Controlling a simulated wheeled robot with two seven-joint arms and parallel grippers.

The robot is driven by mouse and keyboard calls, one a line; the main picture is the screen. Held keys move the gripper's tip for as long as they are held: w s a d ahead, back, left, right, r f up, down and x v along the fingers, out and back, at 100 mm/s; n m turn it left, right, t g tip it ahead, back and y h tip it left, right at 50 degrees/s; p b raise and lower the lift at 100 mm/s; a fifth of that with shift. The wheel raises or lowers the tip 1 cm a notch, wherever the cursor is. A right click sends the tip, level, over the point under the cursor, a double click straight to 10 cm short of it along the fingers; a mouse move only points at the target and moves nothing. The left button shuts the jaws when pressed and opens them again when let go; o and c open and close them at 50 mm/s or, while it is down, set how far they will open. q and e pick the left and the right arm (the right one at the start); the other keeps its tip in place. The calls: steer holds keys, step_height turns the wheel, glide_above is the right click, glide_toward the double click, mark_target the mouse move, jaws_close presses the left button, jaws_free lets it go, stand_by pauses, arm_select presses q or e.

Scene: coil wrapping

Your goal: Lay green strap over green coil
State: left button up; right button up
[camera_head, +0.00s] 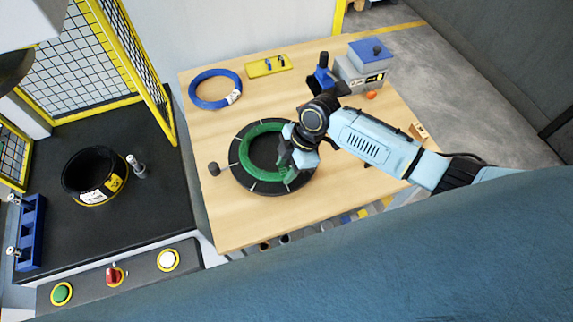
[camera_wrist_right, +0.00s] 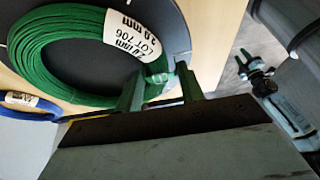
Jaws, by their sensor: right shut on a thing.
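The green coil (camera_head: 246,155) lies flat on a dark round plate (camera_head: 240,176) on the wooden table. In the right wrist view the coil (camera_wrist_right: 50,50) fills the upper left and carries a white label. My right gripper (camera_head: 291,171) points down at the coil's right side. In the wrist view its two fingers (camera_wrist_right: 160,90) stand on either side of a small pale green piece, which looks like the green strap (camera_wrist_right: 157,78), at the coil's edge. Fingers and strap are similar in colour, so the strap's full run is unclear.
A blue coil (camera_head: 214,104) lies at the table's back left, near a yellow tray (camera_head: 268,66). A grey device with a blue top (camera_head: 366,70) stands at the back right.

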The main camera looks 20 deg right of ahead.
steer(key=shift+f, duration=0.3)
steer(key=o, duration=1)
steer(key=shift+r, duration=0.1)
steer(key=v, duration=1.3)
steer(key=shift+d+r, duration=0.1)
steer(key=shift+r, duration=0.05)
